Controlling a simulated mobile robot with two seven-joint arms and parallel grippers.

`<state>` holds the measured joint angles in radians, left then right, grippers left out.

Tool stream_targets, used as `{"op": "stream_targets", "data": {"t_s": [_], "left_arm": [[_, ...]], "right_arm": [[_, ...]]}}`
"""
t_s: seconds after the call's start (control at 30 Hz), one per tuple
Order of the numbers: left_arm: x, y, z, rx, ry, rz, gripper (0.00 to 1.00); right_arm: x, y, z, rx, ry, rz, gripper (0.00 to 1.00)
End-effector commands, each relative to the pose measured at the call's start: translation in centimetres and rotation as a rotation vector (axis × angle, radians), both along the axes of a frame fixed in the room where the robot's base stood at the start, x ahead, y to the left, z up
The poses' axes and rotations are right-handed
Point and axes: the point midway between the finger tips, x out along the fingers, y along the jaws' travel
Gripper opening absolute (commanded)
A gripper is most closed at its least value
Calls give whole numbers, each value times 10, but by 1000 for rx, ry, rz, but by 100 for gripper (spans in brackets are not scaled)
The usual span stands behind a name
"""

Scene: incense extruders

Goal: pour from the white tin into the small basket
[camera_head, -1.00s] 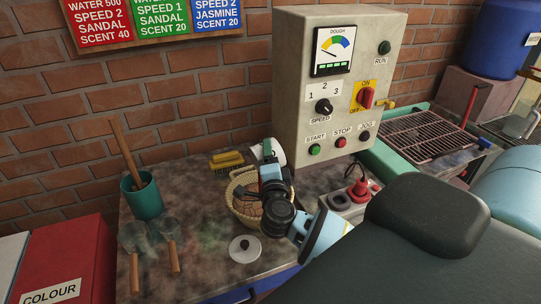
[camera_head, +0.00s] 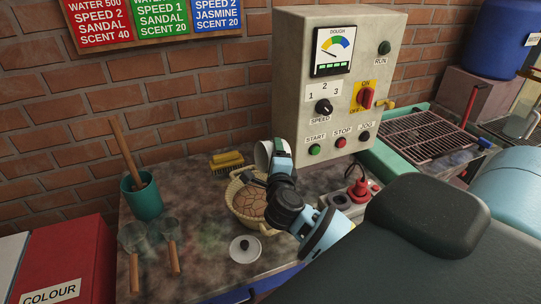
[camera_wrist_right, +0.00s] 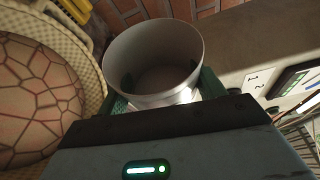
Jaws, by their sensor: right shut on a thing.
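The white tin (camera_head: 263,157) is held by my right gripper (camera_head: 274,160) at the back right of the small basket (camera_head: 238,222). In the right wrist view the tin (camera_wrist_right: 152,85) is between the green fingers, its open mouth facing the camera; I see a bare grey inside and no contents. In the head view the tin looks tilted. The woven basket (camera_wrist_right: 92,62) lies beside the tin and holds a brown, cracked, rounded mass (camera_wrist_right: 32,100). My left gripper is not in view.
A white lid with a black knob (camera_head: 245,249) lies in front of the basket. A yellow brush (camera_head: 227,159) is behind it. The control box (camera_head: 335,90) rises behind; a red plug (camera_head: 358,190) is right.

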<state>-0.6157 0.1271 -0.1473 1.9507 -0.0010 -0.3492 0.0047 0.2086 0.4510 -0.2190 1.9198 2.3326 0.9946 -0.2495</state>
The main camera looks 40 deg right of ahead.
Motion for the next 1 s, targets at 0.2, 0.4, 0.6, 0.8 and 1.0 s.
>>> {"op": "stream_targets", "data": {"t_s": [0.2, 0.4, 0.6, 0.8, 1.0], "left_arm": [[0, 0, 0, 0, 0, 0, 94], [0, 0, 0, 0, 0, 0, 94], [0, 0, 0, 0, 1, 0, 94], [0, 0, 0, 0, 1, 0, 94], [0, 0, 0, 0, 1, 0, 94]], "right_arm": [[-1, -7, 6, 255, -54, -1, 42], [-2, -10, 7, 404, -82, 0, 42], [-2, -11, 5, 440, -89, 0, 42], [-2, -11, 2, 513, -104, 0, 42], [-2, -12, 15, 511, -105, 0, 42]]}}
